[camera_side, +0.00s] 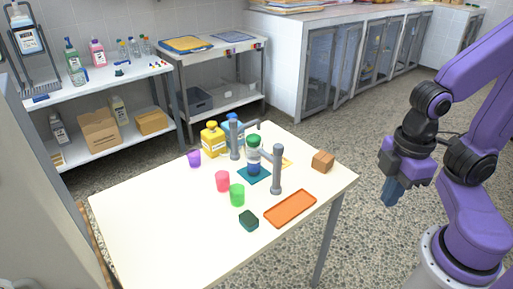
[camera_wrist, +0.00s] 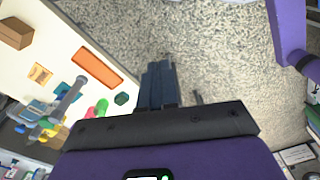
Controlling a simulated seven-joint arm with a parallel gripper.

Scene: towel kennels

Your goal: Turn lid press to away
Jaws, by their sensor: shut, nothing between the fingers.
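A grey post (camera_side: 277,172) stands near the front of the white table, with an arm at its top reaching toward a bottle with a green cap (camera_side: 253,146). A second grey post (camera_side: 234,142) stands behind it, its arm pointing right. I cannot tell which one is the lid press. The bottle stands on a teal mat (camera_side: 243,176) between the posts. My gripper (camera_side: 391,194) is shut and empty, hanging over the floor to the right of the table, apart from everything. Its fingers (camera_wrist: 160,82) also show in the wrist view, with a grey post (camera_wrist: 70,98) to their left.
The table's left part is clear.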

